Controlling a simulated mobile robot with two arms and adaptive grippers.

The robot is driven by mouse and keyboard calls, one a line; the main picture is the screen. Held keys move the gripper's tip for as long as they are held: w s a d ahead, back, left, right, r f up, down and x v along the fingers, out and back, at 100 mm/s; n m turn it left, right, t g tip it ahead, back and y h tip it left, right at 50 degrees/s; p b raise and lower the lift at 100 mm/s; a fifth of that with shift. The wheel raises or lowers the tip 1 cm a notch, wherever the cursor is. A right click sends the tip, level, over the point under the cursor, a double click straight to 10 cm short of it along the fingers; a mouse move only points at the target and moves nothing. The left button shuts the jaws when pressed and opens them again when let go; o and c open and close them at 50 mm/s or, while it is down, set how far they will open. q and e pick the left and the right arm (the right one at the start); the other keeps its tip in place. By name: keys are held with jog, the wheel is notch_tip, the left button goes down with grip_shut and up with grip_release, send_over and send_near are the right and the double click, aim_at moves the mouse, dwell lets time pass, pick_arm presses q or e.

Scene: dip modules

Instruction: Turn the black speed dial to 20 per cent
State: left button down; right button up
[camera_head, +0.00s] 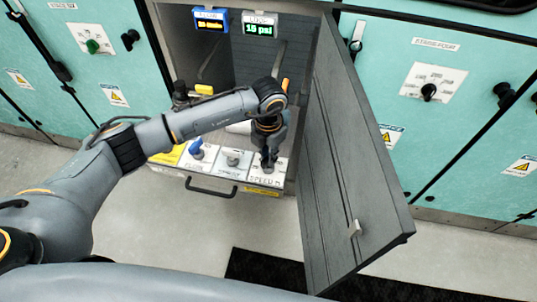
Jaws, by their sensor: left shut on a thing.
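My left gripper (268,165) reaches down over the white panel labelled SPEED (264,181), the rightmost panel on the front of the open cabinet. It is shut on the black speed dial. The dial is almost wholly hidden by the gripper, and its setting cannot be read. My right gripper is not in view.
A blue knob (197,151) and a grey knob (233,159) sit on panels left of the dial. The open grey door (345,165) stands close on the right. A blue-framed display (210,20) and a green-lit display (260,27) hang above. A handle (211,189) juts out below.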

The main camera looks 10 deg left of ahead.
pick_arm(q)
jog(key=n, duration=0.6)
jog(key=shift+r, duration=0.1)
jog(key=n+p, duration=0.1)
jog(key=n, duration=0.4)
jog(key=shift+n, duration=0.4)
jog(key=n+p, duration=0.1)
jog(key=n, duration=0.5)
jog(key=shift+p, duration=0.4)
jog(key=n+p, duration=0.2)
jog(key=n, duration=0.4)
jog(key=c, duration=1.3)
grip_release()
notch_tip(320, 180, up, 12)
